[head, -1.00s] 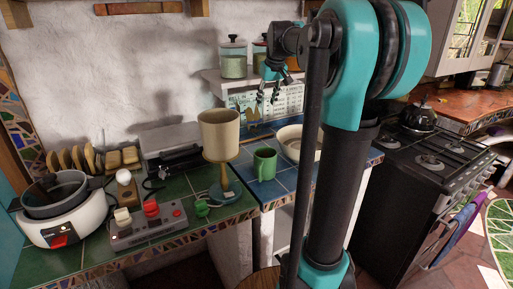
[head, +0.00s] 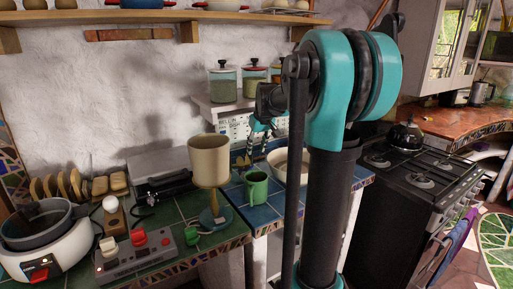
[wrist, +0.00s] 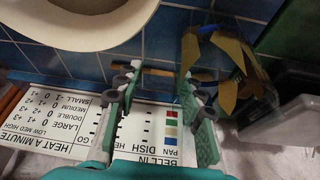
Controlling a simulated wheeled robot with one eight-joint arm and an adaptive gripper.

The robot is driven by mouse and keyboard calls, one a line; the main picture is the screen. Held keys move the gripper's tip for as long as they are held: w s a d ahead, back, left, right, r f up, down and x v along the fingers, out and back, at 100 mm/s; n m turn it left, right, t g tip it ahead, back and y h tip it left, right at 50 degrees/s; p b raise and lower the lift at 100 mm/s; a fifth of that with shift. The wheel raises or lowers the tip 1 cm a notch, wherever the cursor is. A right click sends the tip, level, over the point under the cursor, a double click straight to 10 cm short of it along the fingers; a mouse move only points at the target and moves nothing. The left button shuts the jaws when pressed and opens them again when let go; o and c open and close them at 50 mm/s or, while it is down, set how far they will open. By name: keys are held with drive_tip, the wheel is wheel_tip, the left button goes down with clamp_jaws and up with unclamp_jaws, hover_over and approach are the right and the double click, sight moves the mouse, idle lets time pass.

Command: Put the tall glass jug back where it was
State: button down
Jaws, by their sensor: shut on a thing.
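The tall glass jug (wrist: 225,65) is nearly invisible. In the wrist view it shows as a clear outline with gold-brown leaf-like shapes, right of my gripper's fingertips. Similar yellowish shapes show below my gripper in the head view. My gripper (wrist: 162,85) is shut on the jug, though the clear glass hides the exact contact. In the head view my gripper (head: 263,127) hangs below the shelf, over the back of the blue-tiled counter (head: 262,217). The jug's base is too unclear to tell whether it touches the counter.
A cream bowl (head: 280,160) stands close to my gripper, right of the green mug (head: 256,186). A beige goblet (head: 209,160) stands to the left. A lettered chart (wrist: 95,130) is behind. The shelf with canisters (head: 222,82) is above.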

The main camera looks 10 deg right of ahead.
drive_tip(key=c, duration=1)
unclamp_jaws()
drive_tip(key=shift+f, duration=0.1)
drive_tip(key=shift+o, duration=0.2)
drive_tip(key=v, duration=1.2)
